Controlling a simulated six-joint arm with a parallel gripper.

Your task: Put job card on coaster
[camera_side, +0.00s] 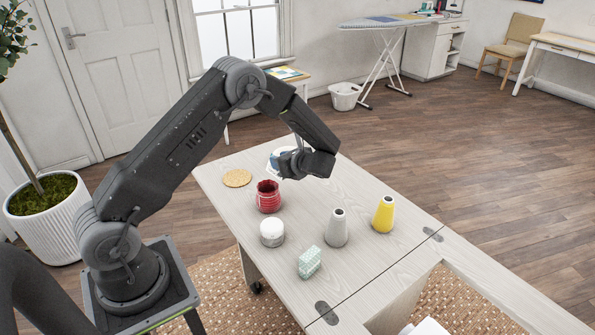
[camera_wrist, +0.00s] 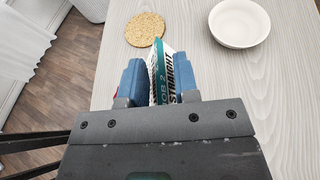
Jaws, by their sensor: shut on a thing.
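The job card (camera_wrist: 165,72) is a white and teal card with dark print. My gripper (camera_wrist: 160,82) is shut on it, with a blue finger on each side, and the card stands on edge between them. In the side view my gripper (camera_side: 287,165) is above the far part of the table, and the card is hard to make out there. The coaster (camera_wrist: 145,29) is a round cork disc lying flat and empty, ahead of the card and slightly left in the wrist view. It also shows in the side view (camera_side: 237,178), left of my gripper.
A white bowl (camera_wrist: 240,22) stands right of the coaster in the wrist view.

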